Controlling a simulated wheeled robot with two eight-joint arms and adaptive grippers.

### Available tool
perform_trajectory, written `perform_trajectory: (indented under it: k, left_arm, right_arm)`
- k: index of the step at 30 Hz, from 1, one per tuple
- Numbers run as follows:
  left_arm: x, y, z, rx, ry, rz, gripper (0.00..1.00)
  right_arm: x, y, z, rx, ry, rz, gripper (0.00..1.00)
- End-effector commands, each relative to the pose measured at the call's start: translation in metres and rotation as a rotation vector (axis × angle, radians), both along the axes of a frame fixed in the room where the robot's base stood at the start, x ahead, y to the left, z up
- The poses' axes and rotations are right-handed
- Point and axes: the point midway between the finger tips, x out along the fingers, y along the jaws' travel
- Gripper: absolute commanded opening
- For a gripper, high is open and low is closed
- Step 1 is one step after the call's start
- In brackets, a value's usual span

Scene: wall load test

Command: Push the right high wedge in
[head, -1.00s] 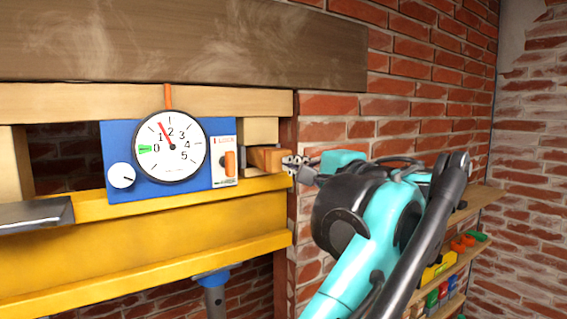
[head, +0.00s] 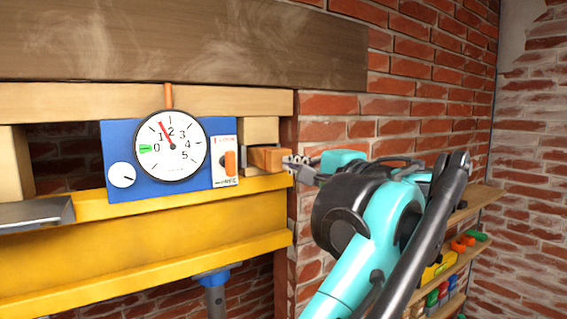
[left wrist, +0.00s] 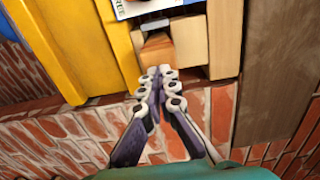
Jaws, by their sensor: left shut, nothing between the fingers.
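The right high wedge (head: 270,159) is an orange-brown wooden piece. It sticks out to the right from the gap between a pale wood block (head: 258,130) and the yellow beam (head: 150,255). In the left wrist view the wedge (left wrist: 158,50) lies straight ahead of the fingers. My left gripper (head: 291,163) is shut and empty, with its fingertips at the wedge's outer end. In the left wrist view the closed fingertips (left wrist: 158,73) meet or nearly meet that end; exact contact is hard to tell. My right gripper is not in view.
A blue panel holds a round gauge (head: 171,146), its needle between 1 and 2, and a white lock plate (head: 224,160) with an orange lever. A dark timber (head: 180,40) runs above. A brick wall (head: 420,100) and shelves (head: 470,207) with coloured items stand at right.

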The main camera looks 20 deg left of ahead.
Motion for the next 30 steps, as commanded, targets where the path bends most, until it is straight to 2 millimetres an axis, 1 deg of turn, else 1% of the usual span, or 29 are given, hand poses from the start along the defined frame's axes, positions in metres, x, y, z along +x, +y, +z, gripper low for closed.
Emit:
perform_trajectory:
  k: [30]
  left_arm:
    - [0.018,0.023,0.000,0.000,0.000,0.001,0.00]
  right_arm:
    - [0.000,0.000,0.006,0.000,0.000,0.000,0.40]
